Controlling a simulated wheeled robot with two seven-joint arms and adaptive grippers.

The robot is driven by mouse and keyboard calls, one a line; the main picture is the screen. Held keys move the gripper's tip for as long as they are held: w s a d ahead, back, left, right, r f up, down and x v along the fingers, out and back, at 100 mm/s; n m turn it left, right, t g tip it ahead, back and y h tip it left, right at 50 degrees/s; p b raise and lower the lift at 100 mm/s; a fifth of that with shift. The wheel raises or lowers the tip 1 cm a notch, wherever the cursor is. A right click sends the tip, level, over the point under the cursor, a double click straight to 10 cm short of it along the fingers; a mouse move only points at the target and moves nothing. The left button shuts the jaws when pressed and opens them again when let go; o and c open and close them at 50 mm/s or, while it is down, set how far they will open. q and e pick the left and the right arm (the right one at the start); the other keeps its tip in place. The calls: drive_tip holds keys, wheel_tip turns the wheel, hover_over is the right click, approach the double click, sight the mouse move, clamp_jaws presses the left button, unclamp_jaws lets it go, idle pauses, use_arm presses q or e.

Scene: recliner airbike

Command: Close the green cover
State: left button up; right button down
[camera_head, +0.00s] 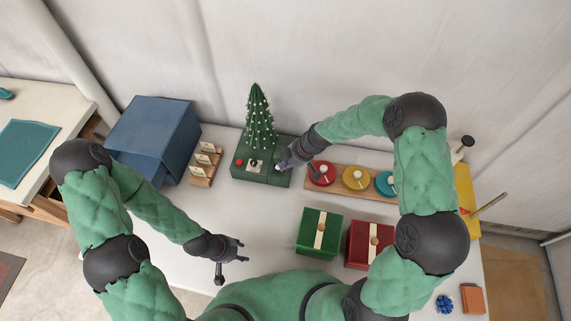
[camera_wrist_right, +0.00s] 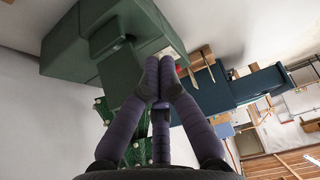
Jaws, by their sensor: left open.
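A dark green box (camera_head: 258,172) with a small decorated tree (camera_head: 260,120) behind it stands at the back of the table. A red knob (camera_head: 239,161) and a pale panel (camera_head: 254,164) show on its top. In the right wrist view the green box (camera_wrist_right: 72,50) is large, and a green flap-like part (camera_wrist_right: 121,72) lies by my fingers. I cannot tell whether that part is the cover or how far it is open. My right gripper (camera_head: 283,163) is at the box's right side; its fingers (camera_wrist_right: 160,72) are close together, and contact is unclear. My left gripper (camera_head: 236,252) is open and empty.
A blue box (camera_head: 150,135) and a small wooden rack (camera_head: 204,163) stand left. A wooden board (camera_head: 340,190) with coloured discs lies right. Green (camera_head: 308,238) and red (camera_head: 360,246) gift boxes sit in front. The table's left front is clear.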

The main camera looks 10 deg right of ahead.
use_arm(q)
drive_tip(key=shift+r+p, duration=0.75)
drive_tip(key=shift+r, duration=0.1)
use_arm(e)
drive_tip(key=shift+w+a+h, duration=0.1)
drive_tip(key=shift+a+h, duration=0.15)
drive_tip(key=shift+h, duration=0.25)
